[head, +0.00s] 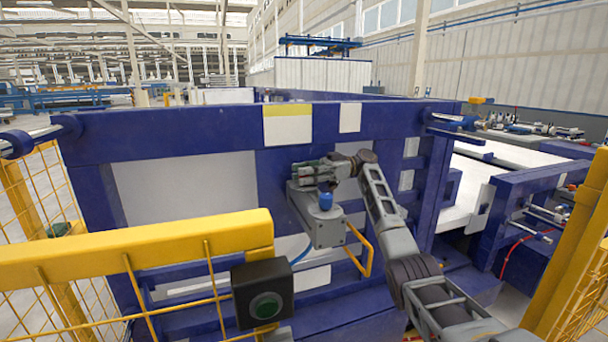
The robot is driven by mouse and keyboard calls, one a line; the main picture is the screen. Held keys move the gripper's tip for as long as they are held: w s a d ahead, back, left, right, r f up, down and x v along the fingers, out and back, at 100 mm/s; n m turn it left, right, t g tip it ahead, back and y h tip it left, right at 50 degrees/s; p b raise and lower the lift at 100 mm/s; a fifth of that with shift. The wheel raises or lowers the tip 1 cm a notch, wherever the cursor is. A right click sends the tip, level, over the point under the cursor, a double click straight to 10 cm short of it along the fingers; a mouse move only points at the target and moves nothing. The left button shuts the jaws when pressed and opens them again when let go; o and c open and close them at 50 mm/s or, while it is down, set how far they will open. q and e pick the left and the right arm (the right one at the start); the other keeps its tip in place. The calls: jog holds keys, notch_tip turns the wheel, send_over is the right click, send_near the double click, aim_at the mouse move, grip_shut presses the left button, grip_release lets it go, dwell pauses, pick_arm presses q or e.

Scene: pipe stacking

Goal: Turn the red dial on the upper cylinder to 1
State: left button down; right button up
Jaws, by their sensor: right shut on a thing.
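A grey control unit (327,234) with rounded edges is mounted on the blue machine frame, right of the middle of the head view. A blue knob (325,201) stands out on its front, below my gripper. My right gripper (308,174) reaches in from the right across the top of this unit, its fingers pointing left. It is shut at the place of the upper dial. The red dial itself is hidden behind the fingers, so its setting cannot be read. My left gripper is not in view.
A yellow guard rail (150,250) with mesh crosses the front left. A yellow handle (361,250) sticks out right of the unit. A yellow post (574,255) stands at the far right.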

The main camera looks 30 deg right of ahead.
jog(key=o, duration=1)
jog(key=shift+o, duration=0.2)
jog(key=shift+f+m+t+h, duration=0.1)
jog(key=shift+m+t+h, duration=0.2)
jog(key=shift+m+t, duration=0.75)
jog(key=shift+m+t+h, duration=0.7)
jog(key=shift+m+t, duration=0.35)
jog(key=shift+t, duration=1.1)
jog(key=shift+m+t+h, duration=0.6)
jog(key=shift+m+t, duration=0.2)
jog(key=shift+t, duration=0.3)
